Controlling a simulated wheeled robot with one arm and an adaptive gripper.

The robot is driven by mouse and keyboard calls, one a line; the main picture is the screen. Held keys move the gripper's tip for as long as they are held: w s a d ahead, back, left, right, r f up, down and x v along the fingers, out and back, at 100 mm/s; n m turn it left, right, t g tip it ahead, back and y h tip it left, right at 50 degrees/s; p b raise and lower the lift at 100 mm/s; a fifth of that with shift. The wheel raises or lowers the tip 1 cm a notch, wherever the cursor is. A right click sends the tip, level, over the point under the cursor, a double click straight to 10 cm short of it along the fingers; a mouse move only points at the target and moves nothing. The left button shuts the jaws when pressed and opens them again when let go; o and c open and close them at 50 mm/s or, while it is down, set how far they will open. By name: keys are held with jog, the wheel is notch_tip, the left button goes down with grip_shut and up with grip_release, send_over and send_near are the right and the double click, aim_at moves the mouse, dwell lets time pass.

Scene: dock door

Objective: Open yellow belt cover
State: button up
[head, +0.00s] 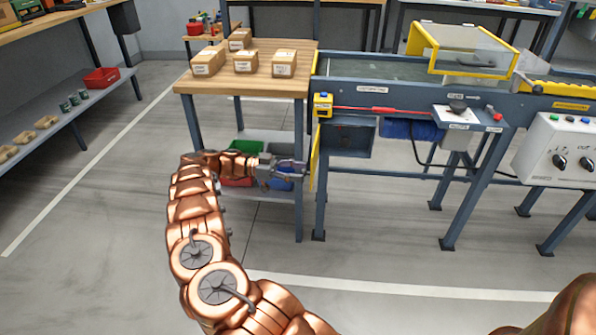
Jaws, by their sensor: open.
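The yellow belt cover (432,54) is a yellow frame with clear panels. It sits over the dark conveyor belt (370,68) at the upper right. A grey handle (478,62) shows on its front panel. The cover looks lowered over the belt. My gripper (302,170) is open and seems empty, low beside the table leg and left of the conveyor. It is well apart from the cover, below and to its left. Its fingertips are small, and I cannot tell whether they touch the yellow edge plate (315,155).
A wooden table (235,85) with several cartons adjoins the conveyor. Bins stand under the table. The floor (370,265) in front is clear.

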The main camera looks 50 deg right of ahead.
notch_tip(320, 180, up, 10)
dwell(0.7)
dwell(0.4)
